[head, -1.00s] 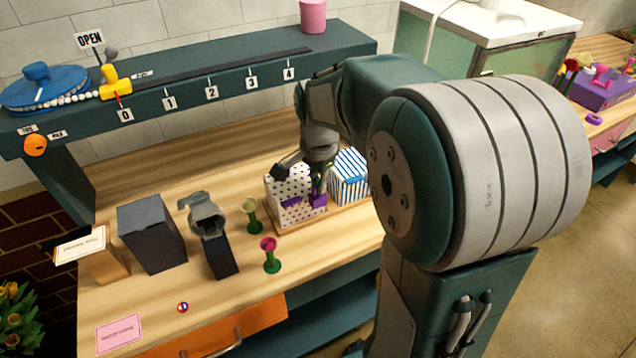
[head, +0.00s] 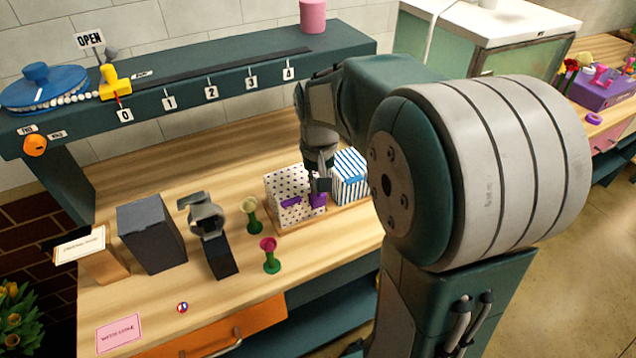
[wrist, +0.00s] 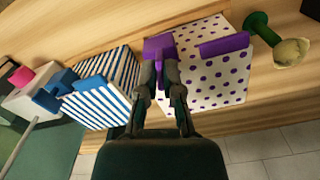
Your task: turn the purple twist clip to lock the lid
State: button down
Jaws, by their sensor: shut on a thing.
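The purple twist clip (wrist: 158,46) sits at the edge of the white box with purple dots (wrist: 208,78), on the side towards the striped box. In the head view the clip (head: 318,201) is partly covered by my gripper (head: 320,184). In the wrist view the fingertips of my gripper (wrist: 160,68) are close together on the clip. A second purple part (wrist: 223,45) lies across the dotted box, apart from my fingers. I cannot tell from here how far the clip is turned.
A blue-and-white striped box (head: 350,178) stands close to the right of the dotted box. A cream-topped green stand (head: 251,215) and a pink-topped one (head: 269,255) stand left and in front. A dark grey box (head: 150,233) stands further left.

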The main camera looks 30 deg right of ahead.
jog(key=shift+n, duration=1.7)
jog(key=c, duration=0.8)
grip_release()
jog(key=shift+w, duration=0.1)
notch_tip(320, 180, up, 12)
jog(key=shift+f, duration=0.1)
